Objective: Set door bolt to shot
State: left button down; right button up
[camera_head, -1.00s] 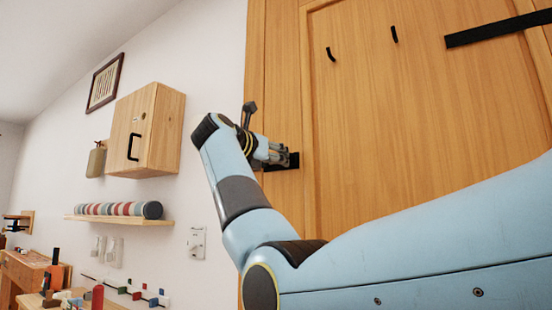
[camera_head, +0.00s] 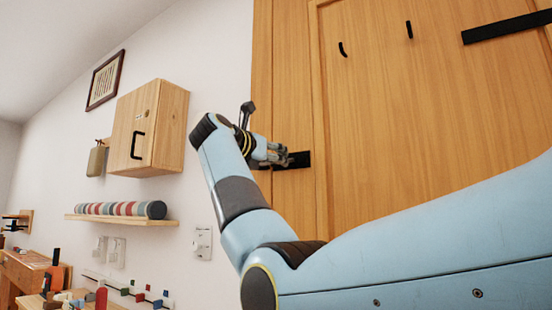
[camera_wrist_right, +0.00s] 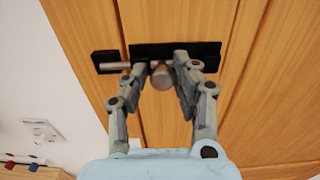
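The door bolt has a black plate (camera_wrist_right: 205,52) on the wooden door, a silver rod (camera_wrist_right: 115,66) and a round grey knob (camera_wrist_right: 162,76). A short black keeper (camera_wrist_right: 104,56) sits on the wood to the left of the plate. The rod's left end reaches across the gap and overlaps the keeper. My right gripper (camera_wrist_right: 160,64) has its fingers apart, one on each side of the knob; I see no clear contact. In the head view the plate (camera_head: 300,160) shows just right of my right gripper (camera_head: 282,156), which hides the rest of the bolt. My left gripper is not in view.
Black hooks (camera_head: 409,30) and a black bar (camera_head: 505,27) are on the door. Left of the door, a wooden wall cabinet (camera_head: 170,130), a shelf (camera_head: 120,220) with a striped roll, and a switch plate (camera_head: 202,243) are on the white wall.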

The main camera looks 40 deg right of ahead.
jog(key=shift+o, duration=1.1)
jog(key=shift+w+a, duration=0.15)
jog(key=shift+w, duration=0.05)
jog(key=shift+o, duration=0.6)
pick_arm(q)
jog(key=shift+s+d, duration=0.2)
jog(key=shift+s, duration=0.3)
pick_arm(e)
jog(key=v, duration=1.2)
jog(key=shift+s, duration=0.15)
